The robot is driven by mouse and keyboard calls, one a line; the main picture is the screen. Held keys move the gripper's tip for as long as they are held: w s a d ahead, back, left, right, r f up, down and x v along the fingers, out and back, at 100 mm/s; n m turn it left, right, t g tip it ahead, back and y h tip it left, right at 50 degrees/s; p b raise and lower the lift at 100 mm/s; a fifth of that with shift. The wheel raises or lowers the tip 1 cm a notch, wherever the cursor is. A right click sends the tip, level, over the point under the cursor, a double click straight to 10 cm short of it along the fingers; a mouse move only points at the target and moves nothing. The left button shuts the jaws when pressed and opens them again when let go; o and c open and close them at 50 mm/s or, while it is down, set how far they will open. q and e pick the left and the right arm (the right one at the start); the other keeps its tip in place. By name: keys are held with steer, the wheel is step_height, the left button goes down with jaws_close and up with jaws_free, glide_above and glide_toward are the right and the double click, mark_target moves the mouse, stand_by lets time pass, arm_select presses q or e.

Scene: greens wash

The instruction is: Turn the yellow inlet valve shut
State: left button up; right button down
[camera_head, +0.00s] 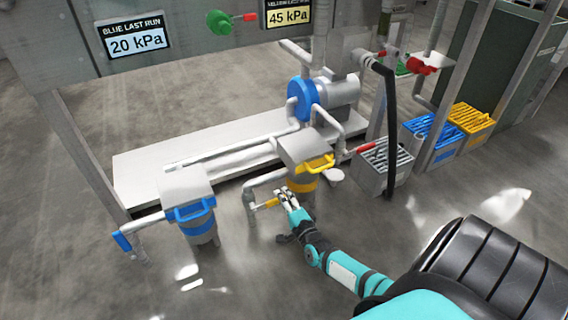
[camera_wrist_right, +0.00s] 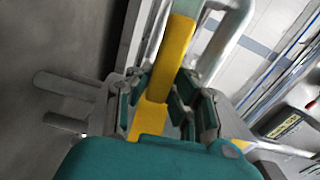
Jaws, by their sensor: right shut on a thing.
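The yellow inlet valve's handle (camera_head: 268,204) sits on the grey pipe low in front of the yellow-banded strainer pot (camera_head: 301,188). My right gripper (camera_head: 284,194) is at this handle, reaching in from the lower right. In the right wrist view the yellow handle (camera_wrist_right: 174,58) runs between the fingers of my right gripper (camera_wrist_right: 158,95), which are shut on it. The handle's pivot is not clear in either view. My left gripper is not in view.
A blue-banded pot (camera_head: 198,222) with a blue valve handle (camera_head: 122,241) stands to the left. A white plinth (camera_head: 140,165) lies behind, with a blue-faced pump (camera_head: 303,98). Grey, blue and yellow crates (camera_head: 471,121) stand at right. The front floor is clear.

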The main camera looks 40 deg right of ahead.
steer(key=shift+f+m+b, duration=0.3)
steer(key=shift+f+m, duration=0.1)
steer(key=shift+f, duration=0.1)
steer(key=c, duration=1.2)
jaws_free()
steer(key=shift+o, duration=0.2)
steer(key=shift+s, duration=0.1)
steer(key=v, duration=1.2)
